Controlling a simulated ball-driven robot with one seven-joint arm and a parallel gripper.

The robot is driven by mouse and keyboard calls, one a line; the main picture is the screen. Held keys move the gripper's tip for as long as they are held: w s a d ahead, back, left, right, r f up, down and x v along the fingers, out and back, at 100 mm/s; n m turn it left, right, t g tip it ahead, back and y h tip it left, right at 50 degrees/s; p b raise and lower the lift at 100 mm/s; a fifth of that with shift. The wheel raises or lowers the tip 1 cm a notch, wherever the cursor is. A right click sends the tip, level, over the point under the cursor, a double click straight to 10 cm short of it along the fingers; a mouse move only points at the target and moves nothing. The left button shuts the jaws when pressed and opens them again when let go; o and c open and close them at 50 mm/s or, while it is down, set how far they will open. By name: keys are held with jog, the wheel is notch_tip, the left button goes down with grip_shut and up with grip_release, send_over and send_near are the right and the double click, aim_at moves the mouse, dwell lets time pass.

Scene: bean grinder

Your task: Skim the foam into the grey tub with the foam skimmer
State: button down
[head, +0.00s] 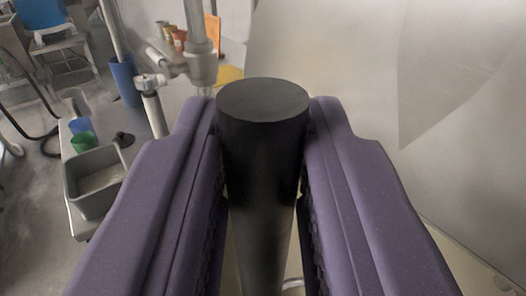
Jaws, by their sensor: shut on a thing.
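My gripper (264,118) fills the lower middle of the head view, with a purple finger on each side. It is shut on a thick dark cylinder (262,150) with a flat black top, which looks like a handle, possibly the foam skimmer's. The lower part of the cylinder is paler, and its far end is hidden. The grey tub (72,190) stands at the left on a table edge, left of my gripper and apart from it. A pale surface shows inside the tub. I cannot make out any foam.
A green cup (83,142) and a blue cup (80,125) stand behind the tub. A blue cylinder (125,82), a metal post (197,40) and several small jars (176,38) are farther back. A large pale panel (350,60) fills the right side. A blue chair (45,22) is far left.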

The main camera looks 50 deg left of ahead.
jog(key=shift+d+p, duration=0.5)
jog(key=shift+d, duration=2.6)
jog(key=shift+a+b, duration=1.6)
jog(key=shift+a, duration=5.45)
notch_tip(320, 180, up, 18)
jog(key=p, duration=1.3)
jog(key=shift+w, duration=0.15)
